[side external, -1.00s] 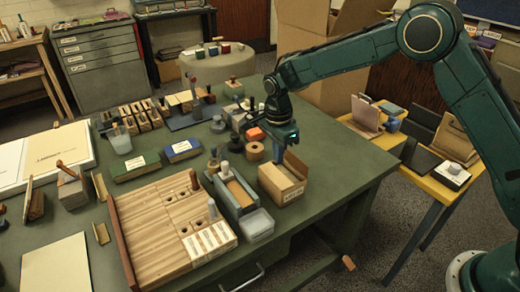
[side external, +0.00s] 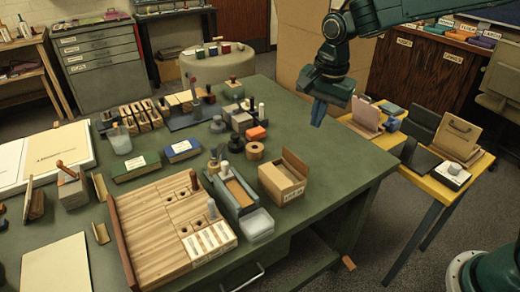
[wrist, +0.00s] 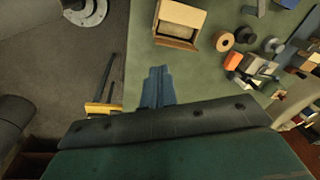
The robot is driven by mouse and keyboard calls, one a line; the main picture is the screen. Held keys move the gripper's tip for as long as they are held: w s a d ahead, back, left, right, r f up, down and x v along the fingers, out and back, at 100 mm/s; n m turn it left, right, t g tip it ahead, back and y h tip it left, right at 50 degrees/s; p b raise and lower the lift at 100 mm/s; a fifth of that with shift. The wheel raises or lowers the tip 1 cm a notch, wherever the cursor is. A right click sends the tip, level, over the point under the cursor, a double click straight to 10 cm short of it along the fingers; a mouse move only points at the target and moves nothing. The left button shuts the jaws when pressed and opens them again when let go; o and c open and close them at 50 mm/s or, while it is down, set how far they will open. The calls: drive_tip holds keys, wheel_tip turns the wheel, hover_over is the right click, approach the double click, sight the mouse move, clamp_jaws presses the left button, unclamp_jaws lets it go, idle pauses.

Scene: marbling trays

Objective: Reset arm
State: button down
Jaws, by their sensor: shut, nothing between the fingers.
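My gripper (side external: 318,112) hangs in the air above the right edge of the green table (side external: 300,230), pointing down. Its blue fingers are together with nothing between them. In the wrist view the gripper (wrist: 157,70) also shows shut and empty, with the table edge and floor beneath. An open cardboard box (side external: 282,180) stands on the table, below and to the left of the gripper and apart from it. The box also shows in the wrist view (wrist: 179,20).
A wooden block tray (side external: 160,240) and a long narrow tray (side external: 234,194) stand left of the box. An orange block (side external: 256,133) and tan roll (side external: 255,151) sit behind it. A yellow side table (side external: 425,186) holding several items stands at right. The table's front right is clear.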

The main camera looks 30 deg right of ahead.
drive_tip(key=s+d+r+n+t, duration=0.2)
drive_tip(key=s+n, duration=0.4)
drive_tip(key=s, duration=0.7)
drive_tip(key=s+d+r+n+t, duration=0.2)
drive_tip(key=s+d+r+n, duration=0.2)
drive_tip(key=s, duration=1)
drive_tip(key=r+n, duration=0.1)
drive_tip(key=n, duration=0.1)
drive_tip(key=shift+s+d+n, duration=0.25)
drive_tip(key=shift+n, duration=0.05)
